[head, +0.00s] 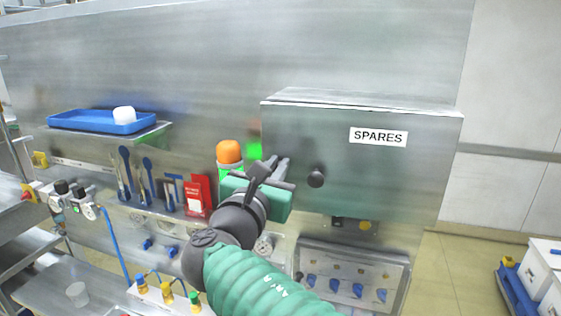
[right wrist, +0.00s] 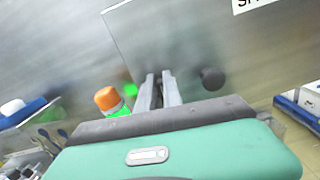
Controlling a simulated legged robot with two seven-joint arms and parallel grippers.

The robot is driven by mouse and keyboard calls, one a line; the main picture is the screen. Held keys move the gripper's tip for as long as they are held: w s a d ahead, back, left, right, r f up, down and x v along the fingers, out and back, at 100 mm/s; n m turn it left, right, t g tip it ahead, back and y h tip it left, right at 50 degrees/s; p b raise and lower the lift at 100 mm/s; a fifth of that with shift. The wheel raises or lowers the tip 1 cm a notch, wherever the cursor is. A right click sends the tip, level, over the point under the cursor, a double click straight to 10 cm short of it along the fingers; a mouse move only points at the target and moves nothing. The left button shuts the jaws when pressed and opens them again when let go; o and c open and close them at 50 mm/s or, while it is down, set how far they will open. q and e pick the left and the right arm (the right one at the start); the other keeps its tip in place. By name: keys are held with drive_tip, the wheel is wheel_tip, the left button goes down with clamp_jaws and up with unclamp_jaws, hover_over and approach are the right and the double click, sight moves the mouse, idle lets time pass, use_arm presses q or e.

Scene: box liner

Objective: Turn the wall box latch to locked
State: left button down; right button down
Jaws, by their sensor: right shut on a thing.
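The grey metal wall box (head: 400,165) marked SPARES is mounted on the steel wall, its door closed. A round black knob (head: 316,177) sticks out of the door and also shows in the right wrist view (right wrist: 212,78). My right gripper (head: 281,164) is at the box's left edge, left of the knob and apart from it. Its fingers (right wrist: 158,88) are shut on the latch, which they hide, so I cannot read its angle. A bright green patch (head: 255,151) shows just left of the fingertips. My left gripper is not in view.
An orange-capped bottle (head: 229,153) stands close left of my gripper. A red pouch (head: 198,195) and hand tools hang further left. A blue tray (head: 101,121) with a white item sits on a shelf. A clear-fronted panel (head: 352,281) lies below the box.

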drive_tip(key=f, duration=0.1)
drive_tip(key=f+n, duration=0.1)
drive_tip(key=shift+w+a+f, duration=0.1)
drive_tip(key=shift+a+f, duration=0.25)
drive_tip(key=shift+n+p, duration=0.3)
drive_tip(key=shift+n, duration=0.1)
drive_tip(key=c, duration=1.6)
unclamp_jaws()
drive_tip(key=shift+w, duration=0.1)
drive_tip(key=shift+c, duration=0.2)
drive_tip(key=shift+o, duration=0.6)
drive_tip(key=shift+w+d+f, duration=0.1)
drive_tip(key=shift+w, duration=0.3)
drive_tip(key=shift+w+d, duration=0.1)
drive_tip(key=shift+r, duration=0.3)
